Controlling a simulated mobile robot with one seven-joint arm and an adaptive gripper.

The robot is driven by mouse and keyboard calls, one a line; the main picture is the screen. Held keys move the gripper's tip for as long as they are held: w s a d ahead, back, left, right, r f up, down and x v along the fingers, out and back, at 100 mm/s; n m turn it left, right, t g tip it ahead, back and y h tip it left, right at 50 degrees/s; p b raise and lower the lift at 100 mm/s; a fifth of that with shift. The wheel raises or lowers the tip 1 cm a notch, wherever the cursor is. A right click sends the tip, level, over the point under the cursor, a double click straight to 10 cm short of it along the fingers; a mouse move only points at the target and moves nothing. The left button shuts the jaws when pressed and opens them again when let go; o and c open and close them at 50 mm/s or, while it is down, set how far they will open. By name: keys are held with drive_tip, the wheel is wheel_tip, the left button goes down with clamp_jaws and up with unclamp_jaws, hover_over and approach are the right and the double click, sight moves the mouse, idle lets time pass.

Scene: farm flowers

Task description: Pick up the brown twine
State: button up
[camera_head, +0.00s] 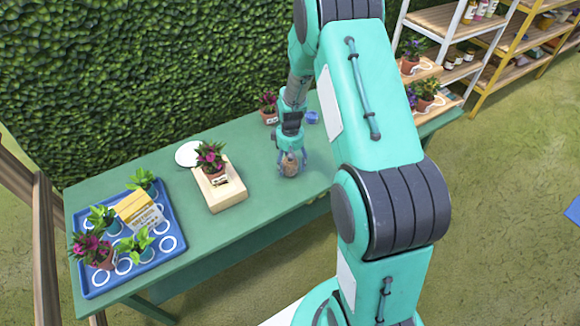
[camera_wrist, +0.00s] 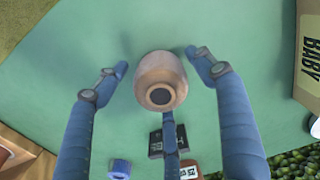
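The brown twine (camera_wrist: 161,77) is a light brown spool with a dark round hole in its near end. It stands on the green table between the fingers of my gripper (camera_wrist: 157,62) in the wrist view. The left and right fingers are spread on either side with small gaps, and a third finger reaches to its lower edge; I cannot tell if that one touches. In the head view the twine (camera_head: 289,166) shows partly behind the fingers of my gripper (camera_head: 291,160), low over the table.
A wooden crate (camera_head: 228,192) with a potted flower stands left of my gripper. A blue tray (camera_head: 173,214) with several plants is farther left. A potted plant (camera_head: 268,108) and a small blue item (camera_head: 312,117) stand behind. The green table (camera_head: 262,215) is bare in front.

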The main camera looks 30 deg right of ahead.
drive_tip(key=c, duration=1)
drive_tip(key=shift+r, duration=0.2)
drive_tip(key=shift+r, duration=0.25)
wheel_tip(320, 180, up, 3)
drive_tip(key=shift+p, duration=0.7)
drive_tip(key=s+a+r+p, duration=0.1)
drive_tip(key=s+a, duration=0.4)
drive_tip(key=s, duration=1)
drive_tip(key=shift+s+p, duration=0.15)
drive_tip(key=shift+p, duration=0.6)
